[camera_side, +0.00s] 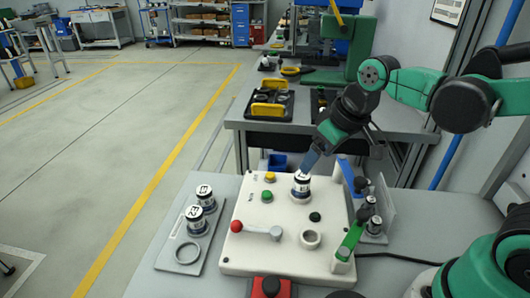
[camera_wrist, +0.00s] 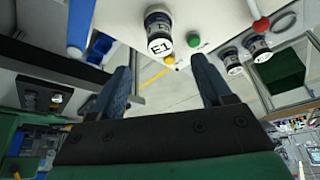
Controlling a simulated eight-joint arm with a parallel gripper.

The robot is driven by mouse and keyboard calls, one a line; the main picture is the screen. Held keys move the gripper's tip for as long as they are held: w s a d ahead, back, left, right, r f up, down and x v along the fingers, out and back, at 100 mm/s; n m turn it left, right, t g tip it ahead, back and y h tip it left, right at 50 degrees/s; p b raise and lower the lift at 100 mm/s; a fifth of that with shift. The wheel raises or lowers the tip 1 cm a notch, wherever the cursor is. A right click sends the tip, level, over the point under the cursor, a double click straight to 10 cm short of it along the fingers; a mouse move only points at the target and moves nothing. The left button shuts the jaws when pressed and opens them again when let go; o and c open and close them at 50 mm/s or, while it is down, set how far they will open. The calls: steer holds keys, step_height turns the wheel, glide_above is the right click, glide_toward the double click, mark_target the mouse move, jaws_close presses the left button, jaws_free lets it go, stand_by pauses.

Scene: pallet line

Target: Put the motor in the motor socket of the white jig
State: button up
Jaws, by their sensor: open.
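A motor (camera_side: 301,187), a short dark and silver cylinder with a white labelled top, stands upright on the white jig (camera_side: 245,245), in what looks like a round seat. The same motor shows near the top of the wrist view (camera_wrist: 158,28), its label reading E1. My gripper (camera_side: 310,161) is just above this motor in the side view. In the wrist view my gripper (camera_wrist: 163,78) is open, nothing shows between its fingers, and the motor is beyond the gap. An empty white ring socket (camera_side: 311,239) is on the jig, nearer the front. Whether the motor is fully seated I cannot tell.
Two similar labelled cylinders (camera_side: 200,208) stand on a grey plate (camera_side: 168,262) at left, beside an empty ring (camera_side: 187,253). The jig carries a red-knobbed lever (camera_side: 255,229), a green lever (camera_side: 351,240) and buttons. A blue upright part (camera_side: 346,177) stands right of the motor.

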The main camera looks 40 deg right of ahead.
steer(key=s+t, duration=0.1)
steer(key=m, duration=0.1)
steer(key=s+r+t, duration=0.1)
steer(key=shift+s+d+t+h, duration=0.25)
steer(key=shift+s+t+h, duration=0.05)
stand_by(0.3)
stand_by(0.5)
